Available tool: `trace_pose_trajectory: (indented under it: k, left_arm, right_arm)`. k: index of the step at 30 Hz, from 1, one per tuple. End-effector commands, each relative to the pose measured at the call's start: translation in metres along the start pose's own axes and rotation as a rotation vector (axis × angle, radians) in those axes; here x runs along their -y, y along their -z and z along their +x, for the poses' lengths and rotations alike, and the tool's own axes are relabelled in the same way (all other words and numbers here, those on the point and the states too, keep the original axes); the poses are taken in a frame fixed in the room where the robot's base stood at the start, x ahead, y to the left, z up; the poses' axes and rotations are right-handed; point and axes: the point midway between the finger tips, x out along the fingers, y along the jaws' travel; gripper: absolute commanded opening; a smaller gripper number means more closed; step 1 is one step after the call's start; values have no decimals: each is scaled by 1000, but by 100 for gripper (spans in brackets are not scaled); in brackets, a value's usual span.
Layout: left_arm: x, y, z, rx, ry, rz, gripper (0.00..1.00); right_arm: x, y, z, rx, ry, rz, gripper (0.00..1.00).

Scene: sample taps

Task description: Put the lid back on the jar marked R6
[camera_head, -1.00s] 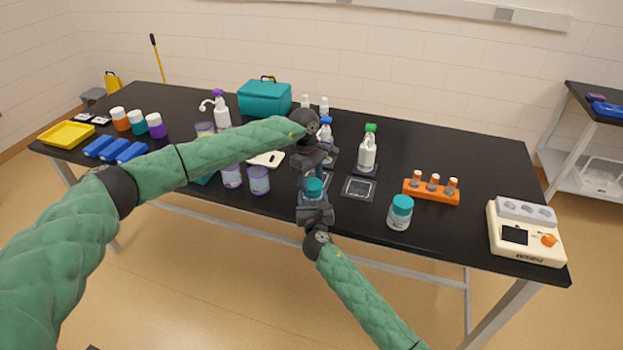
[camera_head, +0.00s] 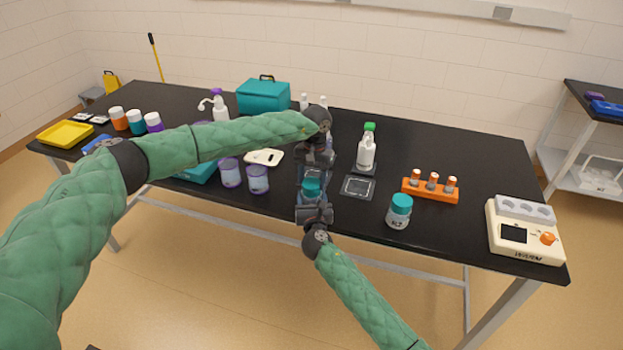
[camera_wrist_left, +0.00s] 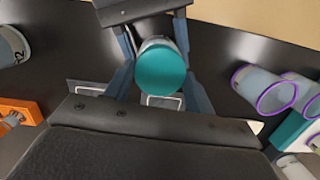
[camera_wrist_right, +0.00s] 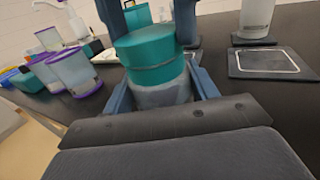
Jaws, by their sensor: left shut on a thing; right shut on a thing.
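A clear jar (camera_wrist_right: 165,93) with a teal lid (camera_wrist_right: 150,48) on its mouth stands upright between my grippers at the table's front edge. Its label is hidden, so I cannot read R6. The lid shows from above in the left wrist view (camera_wrist_left: 161,68). My left gripper (camera_head: 316,172) reaches down from above and is shut on the lid, one finger on each side. My right gripper (camera_head: 313,200) is shut around the jar's body from the front. I cannot tell how tightly the lid sits. Another teal-lidded jar (camera_head: 398,212) stands apart to the right.
Two purple-rimmed cups (camera_head: 258,179) stand close on the left. A dark square pad (camera_head: 357,187), a green-topped bottle (camera_head: 366,150) and an orange rack (camera_head: 430,191) are to the right. A cream device (camera_head: 525,232) stands at the right end.

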Motion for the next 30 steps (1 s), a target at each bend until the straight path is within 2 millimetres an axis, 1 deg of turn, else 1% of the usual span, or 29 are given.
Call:
trace_pose_trajectory:
  k: [3, 6, 9, 13, 21, 22, 24, 25, 30]
  left_arm:
    - [0, 0, -1, -2, 28, 174, 34]
    - [0, 0, -1, -2, 47, 304, 34]
    - [0, 0, -1, -2, 60, 393, 34]
    - [0, 0, -1, -1, 68, 442, 34]
    - [0, 0, -1, -1, 68, 445, 34]
    - [0, 0, -1, -1, 68, 445, 58]
    - [0, 0, -1, -1, 68, 445, 72]
    - [0, 0, -1, -1, 68, 445, 76]
    - [-1, 0, 0, 0, 67, 445, 76]
  right_arm:
    - [0, 0, 0, -1, 1, 0, 0]
    - [0, 0, 0, -1, 1, 0, 0]
    - [0, 1, 0, -1, 1, 0, 0]
    - [0, 1, 0, -1, 1, 0, 0]
    - [0, 1, 0, -1, 1, 0, 0]
    - [0, 1, 0, -1, 1, 0, 0]
    - [0, 1, 0, -1, 1, 0, 0]
    - [0, 1, 0, -1, 1, 0, 0]
    - [0, 1, 0, -1, 1, 0, 0]
